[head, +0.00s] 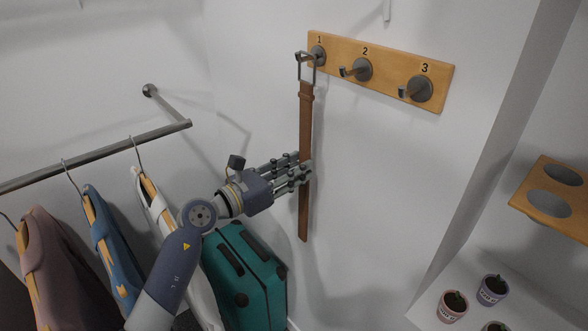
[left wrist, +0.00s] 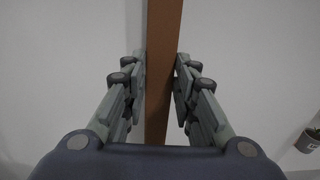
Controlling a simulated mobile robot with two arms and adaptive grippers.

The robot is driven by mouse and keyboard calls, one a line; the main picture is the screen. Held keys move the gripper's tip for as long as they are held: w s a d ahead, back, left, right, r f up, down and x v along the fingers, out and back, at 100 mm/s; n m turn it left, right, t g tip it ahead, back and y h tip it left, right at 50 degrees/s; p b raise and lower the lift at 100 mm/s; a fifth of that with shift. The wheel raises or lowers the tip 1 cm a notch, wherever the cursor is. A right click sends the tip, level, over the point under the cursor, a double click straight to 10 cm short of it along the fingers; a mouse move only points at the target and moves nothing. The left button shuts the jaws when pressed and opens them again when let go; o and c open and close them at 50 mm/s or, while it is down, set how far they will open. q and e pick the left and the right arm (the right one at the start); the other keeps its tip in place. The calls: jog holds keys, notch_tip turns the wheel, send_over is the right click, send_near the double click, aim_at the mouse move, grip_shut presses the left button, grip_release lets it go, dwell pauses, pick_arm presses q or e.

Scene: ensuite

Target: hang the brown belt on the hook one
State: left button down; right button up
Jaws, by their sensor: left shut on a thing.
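The brown belt (head: 305,125) hangs upright against the white wall, its metal buckle (head: 306,69) at the top. The buckle frame is at hook one (head: 317,54), overlapping the hook's prong in the head view; I cannot tell for sure whether it bears on it. My left gripper (head: 306,172) is shut on the belt's strap about midway down. In the left wrist view the strap (left wrist: 164,60) runs upright between the two fingers (left wrist: 160,80). My right gripper is not in view.
Hook two (head: 360,70) and hook three (head: 416,89) on the wooden board (head: 390,75) are empty. Clothes hang on a rail (head: 95,155) at left, with a teal suitcase (head: 250,275) below. A wooden shelf with holes (head: 545,205) and small potted plants (head: 453,306) stand at right.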

pick_arm(q)
jog(key=shift+f, duration=0.15)
jog(key=c, duration=1.2)
grip_release()
